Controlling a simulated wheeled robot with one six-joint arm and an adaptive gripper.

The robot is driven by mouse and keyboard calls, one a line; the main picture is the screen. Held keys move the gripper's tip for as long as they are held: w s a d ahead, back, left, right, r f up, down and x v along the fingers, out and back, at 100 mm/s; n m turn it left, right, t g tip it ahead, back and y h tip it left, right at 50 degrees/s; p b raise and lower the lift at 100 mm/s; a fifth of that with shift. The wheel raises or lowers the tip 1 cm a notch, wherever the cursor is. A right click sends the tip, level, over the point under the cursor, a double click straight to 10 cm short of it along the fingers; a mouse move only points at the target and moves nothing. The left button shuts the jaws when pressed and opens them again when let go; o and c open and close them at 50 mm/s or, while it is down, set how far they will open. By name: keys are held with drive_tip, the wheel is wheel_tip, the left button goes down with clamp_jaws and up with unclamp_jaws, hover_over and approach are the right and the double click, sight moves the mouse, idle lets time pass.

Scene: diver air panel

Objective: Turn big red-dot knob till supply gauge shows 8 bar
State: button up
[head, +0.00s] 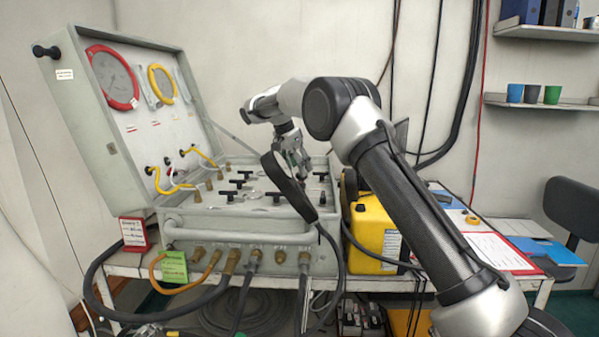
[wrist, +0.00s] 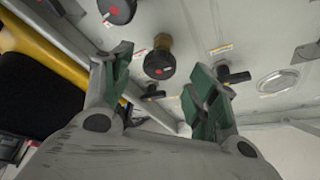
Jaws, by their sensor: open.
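In the wrist view, a round black knob (wrist: 159,64) with a small red dot on its face stands on a brass stem, between and beyond my fingers. A second black knob with a red dot (wrist: 117,10) is at the top edge. I cannot tell which is bigger. My gripper (wrist: 162,72) is open, its green-padded fingers apart; I see no clear contact with the knob. In the head view my gripper (head: 300,168) is low over the panel's right part. A large red-ringed gauge (head: 113,77) and a yellow-ringed gauge (head: 161,83) are in the lid; their readings are too small to read.
Several black T-handles, one of them here (head: 229,196), stand on the panel left of my gripper. A tube rail (head: 240,234) runs along the panel's front, with hoses below. A yellow container (head: 372,235) stands to the right. The raised lid (head: 85,130) is at left.

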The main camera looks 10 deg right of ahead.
drive_tip(key=v, duration=0.9)
drive_tip(key=shift+r, duration=0.3)
drive_tip(key=shift+s+a, duration=0.1)
drive_tip(key=shift+a, duration=0.05)
drive_tip(key=s+d+r+n+y, duration=0.1)
drive_tip(key=s+d+r+n, duration=0.25)
drive_tip(key=s+d, duration=0.65)
drive_tip(key=s+d+r+n+y, duration=0.1)
drive_tip(key=s+d+r+n, duration=0.35)
drive_tip(key=s, duration=0.85)
drive_tip(key=s+d+f+n, duration=0.1)
drive_tip(key=s+f, duration=0.3)
drive_tip(key=s, duration=0.5)
drive_tip(key=s+d+f+n+t+y, duration=0.1)
drive_tip(key=s+d+f, duration=0.2)
drive_tip(key=s, duration=0.7)
drive_tip(key=s+d+f+n+t, duration=0.1)
drive_tip(key=s+d+f+n, duration=0.1)
drive_tip(key=s+f, duration=0.5)
drive_tip(key=s, duration=0.2)
drive_tip(key=shift+s+d+f+y, duration=0.2)
drive_tip(key=shift+s+d+y, duration=0.05)
drive_tip(key=shift+s+y, duration=0.15)
